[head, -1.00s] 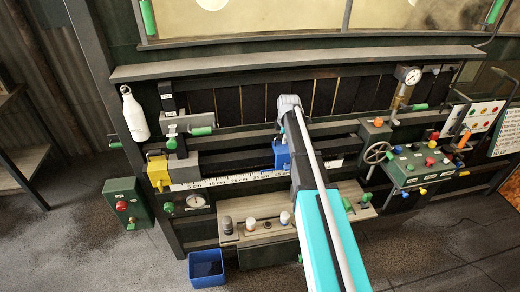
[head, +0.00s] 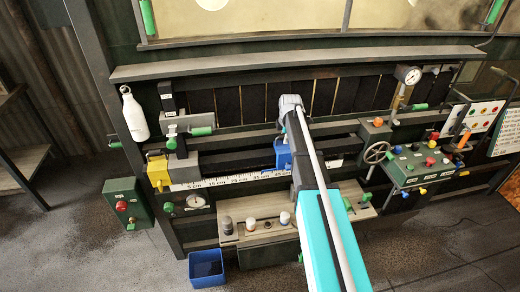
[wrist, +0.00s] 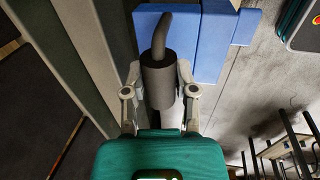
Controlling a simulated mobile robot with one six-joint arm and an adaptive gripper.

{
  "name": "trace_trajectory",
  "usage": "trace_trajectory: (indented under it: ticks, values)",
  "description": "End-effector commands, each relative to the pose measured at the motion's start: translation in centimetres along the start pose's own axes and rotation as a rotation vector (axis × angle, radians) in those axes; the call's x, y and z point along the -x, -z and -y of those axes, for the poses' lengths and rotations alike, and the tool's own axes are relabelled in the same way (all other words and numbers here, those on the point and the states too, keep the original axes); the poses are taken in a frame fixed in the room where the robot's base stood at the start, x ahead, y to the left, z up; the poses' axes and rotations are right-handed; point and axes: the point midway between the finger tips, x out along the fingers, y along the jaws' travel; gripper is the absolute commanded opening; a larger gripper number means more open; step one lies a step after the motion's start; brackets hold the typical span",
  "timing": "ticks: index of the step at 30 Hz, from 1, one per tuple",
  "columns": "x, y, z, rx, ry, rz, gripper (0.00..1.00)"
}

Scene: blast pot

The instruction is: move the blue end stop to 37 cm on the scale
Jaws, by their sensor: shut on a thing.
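The blue end stop (head: 284,157) sits on the rail just behind the white centimetre scale (head: 232,180). It stands to the right of the 25 cm label; my arm hides part of it and the scale beside it, so I cannot read its exact position. In the wrist view the blue end stop (wrist: 222,40) carries a dark grey cylindrical handle (wrist: 160,80) on a bent rod. My gripper (wrist: 160,92) has one finger on each side of this handle and is shut on it. In the head view my arm hides the fingers.
A yellow block (head: 158,172) stands at the scale's left end. A handwheel (head: 377,152) and a green control box (head: 412,168) stand to the right. A shelf with knobs (head: 255,228) juts out below the scale. A blue bin (head: 206,268) is on the floor.

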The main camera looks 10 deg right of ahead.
Motion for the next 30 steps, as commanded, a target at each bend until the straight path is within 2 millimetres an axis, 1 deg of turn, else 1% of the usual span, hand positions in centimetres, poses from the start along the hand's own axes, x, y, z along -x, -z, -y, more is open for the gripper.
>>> trace_trajectory:
  ticks: [30]
  values:
    - [0.0,-1.2,0.0,0.000,0.001,0.002,0.00]
